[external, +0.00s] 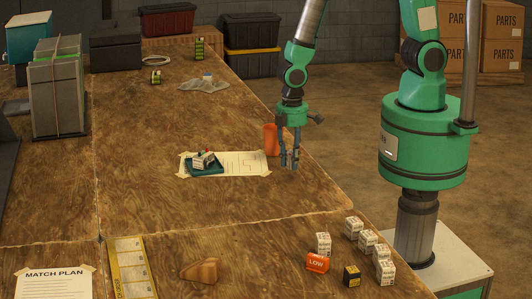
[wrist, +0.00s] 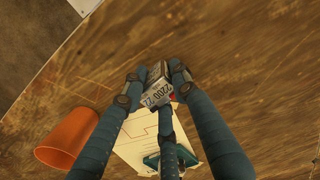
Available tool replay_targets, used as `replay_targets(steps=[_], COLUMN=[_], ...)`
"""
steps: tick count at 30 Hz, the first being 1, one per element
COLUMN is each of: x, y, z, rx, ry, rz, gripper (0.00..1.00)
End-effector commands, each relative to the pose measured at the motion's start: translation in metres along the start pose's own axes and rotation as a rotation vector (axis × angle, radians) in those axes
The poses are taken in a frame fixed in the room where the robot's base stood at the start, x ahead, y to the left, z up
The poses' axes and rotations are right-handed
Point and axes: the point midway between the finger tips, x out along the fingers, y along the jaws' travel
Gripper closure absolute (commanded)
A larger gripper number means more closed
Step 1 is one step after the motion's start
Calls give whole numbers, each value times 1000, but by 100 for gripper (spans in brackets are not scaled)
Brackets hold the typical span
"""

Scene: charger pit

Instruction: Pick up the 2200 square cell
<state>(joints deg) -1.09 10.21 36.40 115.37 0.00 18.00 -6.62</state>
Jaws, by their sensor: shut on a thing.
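My gripper (external: 290,160) is over the wooden table, right of the taped paper. In the wrist view its blue fingers (wrist: 155,84) are shut on a small white and dark block, the 2200 square cell (wrist: 158,90). Its printed 2200 label faces the camera. In the external view the fingers mostly hide the cell, and I cannot tell its height above the table.
An orange cup (external: 271,140) stands close beside my gripper. A teal charger (external: 206,170) lies on the taped paper (external: 250,164). Several white cells (external: 367,240), an orange LOW block (external: 317,262) and a black-yellow block (external: 352,276) stand at the front right. The table's middle is clear.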

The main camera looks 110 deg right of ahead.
Motion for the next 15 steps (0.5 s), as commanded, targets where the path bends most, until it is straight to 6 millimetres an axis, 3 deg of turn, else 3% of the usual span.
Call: replay_targets(steps=[1, 15], x=[-12, -19], y=[0, -12], z=[-1, 99], rx=[0, 0], ry=[3, 0], rz=[0, 0], gripper=[100, 100])
